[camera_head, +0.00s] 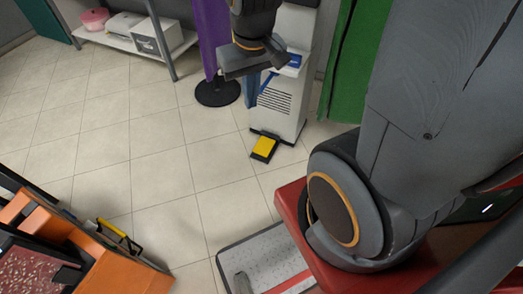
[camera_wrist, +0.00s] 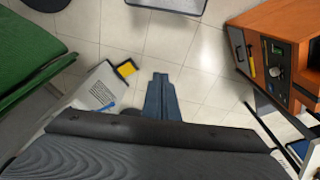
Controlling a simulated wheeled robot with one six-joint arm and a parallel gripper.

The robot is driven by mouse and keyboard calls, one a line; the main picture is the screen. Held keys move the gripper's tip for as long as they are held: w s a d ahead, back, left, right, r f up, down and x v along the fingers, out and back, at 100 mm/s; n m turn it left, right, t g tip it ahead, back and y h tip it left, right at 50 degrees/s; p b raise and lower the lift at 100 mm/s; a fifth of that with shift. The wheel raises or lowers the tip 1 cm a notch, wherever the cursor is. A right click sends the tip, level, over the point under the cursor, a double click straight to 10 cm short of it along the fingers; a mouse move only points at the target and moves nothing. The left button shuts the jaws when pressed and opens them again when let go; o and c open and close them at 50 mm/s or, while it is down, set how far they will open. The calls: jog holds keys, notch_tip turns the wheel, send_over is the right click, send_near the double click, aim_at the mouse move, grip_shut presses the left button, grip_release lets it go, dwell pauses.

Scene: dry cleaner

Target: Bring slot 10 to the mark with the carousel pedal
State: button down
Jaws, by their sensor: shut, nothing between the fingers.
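The yellow-topped pedal (camera_head: 264,147) lies on the tiled floor at the foot of a white cabinet (camera_head: 291,108) with a blue panel. The pedal also shows in the wrist view (camera_wrist: 126,68), left of my fingers. My gripper (camera_head: 251,100) points down in front of the cabinet, above floor level and apart from the pedal. Its blue-grey fingers are shut and empty, and they show at the centre of the wrist view (camera_wrist: 160,78). No slot numbers and no mark can be made out in either view.
Purple (camera_head: 214,38) and green (camera_head: 357,65) cloths hang either side of the cabinet. A round black base (camera_head: 218,93) stands on the floor left of it. An orange counter (camera_head: 122,272) is at lower left. A grey board (camera_head: 262,262) lies near the front. Floor left of the pedal is clear.

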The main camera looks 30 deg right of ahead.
jog(key=w+d+f+n+b, duration=0.1)
jog(key=w+d+f+b, duration=0.1)
jog(key=w+f+b, duration=0.95)
jog(key=w+d+f+b, duration=0.3)
jog(key=w+f+b, duration=0.5)
jog(key=f+b, duration=0.6)
jog(key=n+g+b, duration=0.3)
jog(key=b, duration=2.8)
send_over(261, 149)
notch_tip(261, 149, down, 56)
jog(key=r, duration=0.1)
jog(key=shift+w+a+f, duration=0.1)
jog(key=shift+w+f, duration=0.15)
jog(key=shift+w, duration=0.2)
jog(key=shift+f, duration=0.1)
jog(key=shift+s+f+b, duration=0.2)
jog(key=shift+f+b, duration=0.75)
jog(key=shift+f, duration=0.75)
jog(key=shift+s+f+b, duration=0.15)
jog(key=shift+f+b, duration=0.75)
jog(key=shift+f, duration=0.8)
